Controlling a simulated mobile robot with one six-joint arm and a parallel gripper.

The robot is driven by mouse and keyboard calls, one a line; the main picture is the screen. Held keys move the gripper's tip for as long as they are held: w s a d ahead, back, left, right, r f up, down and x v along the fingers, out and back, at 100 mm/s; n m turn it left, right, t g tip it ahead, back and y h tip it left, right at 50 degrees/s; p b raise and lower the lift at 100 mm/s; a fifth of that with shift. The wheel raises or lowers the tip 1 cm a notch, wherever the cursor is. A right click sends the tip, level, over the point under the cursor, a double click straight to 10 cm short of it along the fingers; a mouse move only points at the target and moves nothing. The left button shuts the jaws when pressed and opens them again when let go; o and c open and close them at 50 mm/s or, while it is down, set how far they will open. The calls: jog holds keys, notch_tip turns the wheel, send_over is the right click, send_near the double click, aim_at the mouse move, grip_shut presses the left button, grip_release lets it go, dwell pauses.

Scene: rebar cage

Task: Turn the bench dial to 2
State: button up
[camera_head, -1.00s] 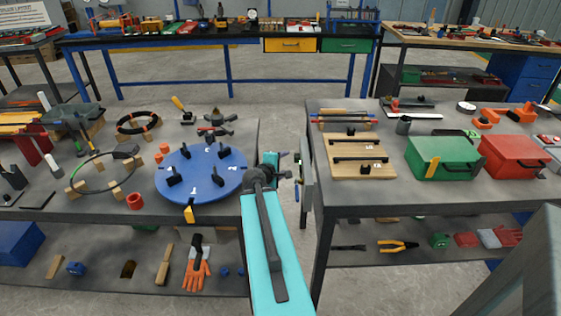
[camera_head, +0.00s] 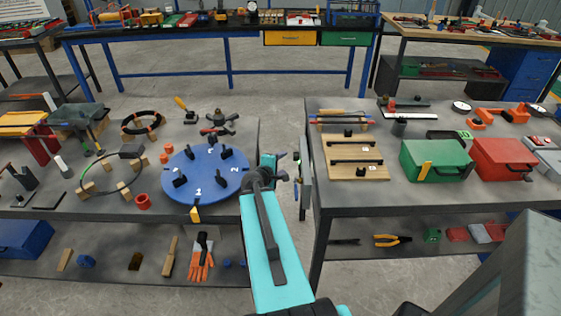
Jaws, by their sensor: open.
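The bench dial (camera_head: 214,187) is a blue disc lying flat on the left bench, with several black upright handles and white numbers on it. The number 1 is at its front, by a yellow pointer (camera_head: 195,214) at the bench edge. The number 2 is toward its right side. My gripper (camera_head: 285,176) is at the end of my teal arm, small and dark, right of the dial over the gap between the benches. It is open and apart from the dial. Its fingertips are hard to make out.
The left bench (camera_head: 225,208) also carries a cable ring on wooden blocks (camera_head: 124,188), a red ring (camera_head: 143,202) and a black valve-like wheel (camera_head: 222,122). The right bench has a wooden board (camera_head: 345,170), a green case (camera_head: 437,158) and a red case (camera_head: 503,157). A narrow gap separates the benches.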

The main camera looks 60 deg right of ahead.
jog(key=shift+s+a+r+p, duration=0.15)
jog(key=shift+a+p, duration=0.25)
jog(key=shift+p, duration=0.8)
